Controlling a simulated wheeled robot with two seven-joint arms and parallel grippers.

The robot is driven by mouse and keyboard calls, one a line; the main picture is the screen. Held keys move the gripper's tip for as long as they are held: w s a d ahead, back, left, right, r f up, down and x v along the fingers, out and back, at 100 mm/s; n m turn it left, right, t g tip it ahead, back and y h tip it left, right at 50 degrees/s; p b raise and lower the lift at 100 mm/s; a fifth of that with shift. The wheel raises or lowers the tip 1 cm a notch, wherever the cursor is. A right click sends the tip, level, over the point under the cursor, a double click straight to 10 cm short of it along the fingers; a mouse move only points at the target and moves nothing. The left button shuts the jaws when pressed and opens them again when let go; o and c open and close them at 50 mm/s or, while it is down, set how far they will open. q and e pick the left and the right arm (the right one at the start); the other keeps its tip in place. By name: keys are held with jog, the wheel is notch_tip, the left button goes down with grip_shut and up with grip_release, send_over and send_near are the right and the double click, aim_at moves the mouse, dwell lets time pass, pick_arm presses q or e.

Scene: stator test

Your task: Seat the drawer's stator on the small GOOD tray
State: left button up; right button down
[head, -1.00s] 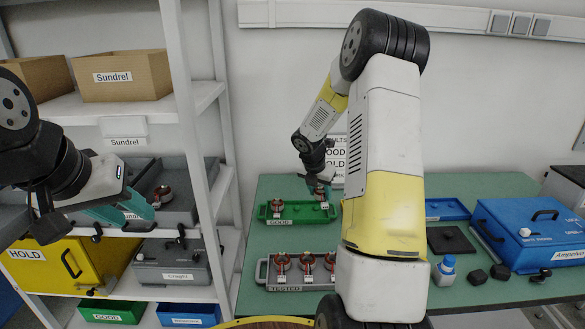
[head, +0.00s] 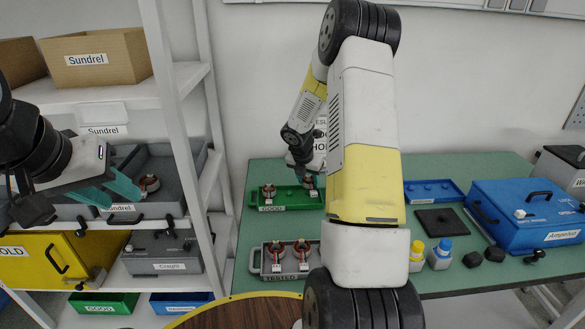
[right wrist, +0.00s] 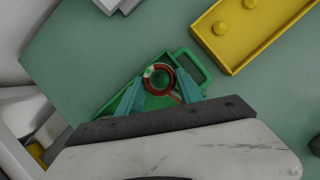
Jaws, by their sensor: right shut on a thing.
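The green GOOD tray (head: 287,207) lies on the table near the wall, with one stator (head: 268,191) at its left end. My right gripper (head: 309,181) is at the tray's right end. In the right wrist view its teal fingers (right wrist: 158,92) are shut on a copper-coloured stator (right wrist: 149,72) above or in the green tray (right wrist: 116,106); whether it touches the tray floor I cannot tell. My left gripper (head: 117,190) is open and empty, in front of the grey Sundrel drawer (head: 190,180). Another stator (head: 150,183) sits in that drawer.
The grey TESTED tray (head: 257,262) holds stators in front of the GOOD tray. A yellow tray (right wrist: 235,55) shows in the right wrist view. A blue case (head: 525,215), two bottles (head: 440,257) and a blue tray (head: 433,190) stand to the right. My right arm hides the table's middle.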

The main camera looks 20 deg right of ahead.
jog(key=shift+f, duration=0.3)
dwell(0.4)
jog(key=shift+f, duration=0.7)
jog(key=shift+f, duration=0.25)
jog(key=c, duration=0.9)
grip_release()
jog(key=shift+c, duration=0.2)
jog(key=shift+r, duration=0.1)
jog(key=shift+r, duration=2.4)
